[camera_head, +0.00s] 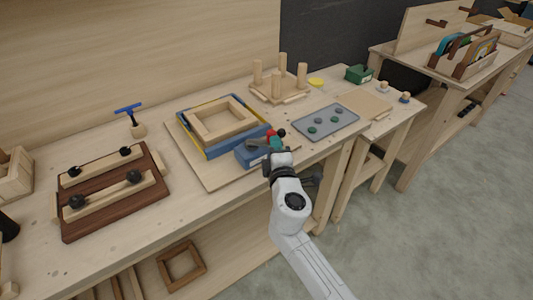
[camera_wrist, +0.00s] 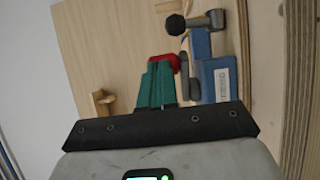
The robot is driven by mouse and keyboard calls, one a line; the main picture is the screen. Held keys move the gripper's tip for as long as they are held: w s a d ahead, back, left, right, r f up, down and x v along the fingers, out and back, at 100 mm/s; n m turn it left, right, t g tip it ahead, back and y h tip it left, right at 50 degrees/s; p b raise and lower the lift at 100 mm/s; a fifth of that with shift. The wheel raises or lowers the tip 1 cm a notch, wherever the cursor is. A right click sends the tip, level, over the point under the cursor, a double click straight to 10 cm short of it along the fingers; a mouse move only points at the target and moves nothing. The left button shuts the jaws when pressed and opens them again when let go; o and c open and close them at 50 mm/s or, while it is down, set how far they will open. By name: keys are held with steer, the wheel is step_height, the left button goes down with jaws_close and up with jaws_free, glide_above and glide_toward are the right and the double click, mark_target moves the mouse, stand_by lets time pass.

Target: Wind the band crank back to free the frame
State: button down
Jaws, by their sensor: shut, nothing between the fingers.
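The wooden frame (camera_head: 219,119) lies inside a blue and yellow band on a board on the bench. The blue clamp body (camera_head: 251,155) sits at the band's front corner; it also shows in the wrist view (camera_wrist: 221,77). The crank (camera_wrist: 204,21) is a grey metal arm with a black knob (camera_wrist: 176,25) at the top of the clamp body; the knob also shows in the head view (camera_head: 281,133). My gripper (camera_wrist: 163,62), with green fingers and red tips, is shut and empty beside the clamp, short of the knob. In the head view my gripper (camera_head: 270,134) partly hides the crank.
A dark board with black knobs (camera_head: 110,196) and a blue T-handled tool (camera_head: 130,115) are on the left. A pegged wooden stand (camera_head: 279,87) is behind. A grey tray (camera_head: 326,122) lies to the right.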

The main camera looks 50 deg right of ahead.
steer(key=shift+d, duration=0.55)
stand_by(0.4)
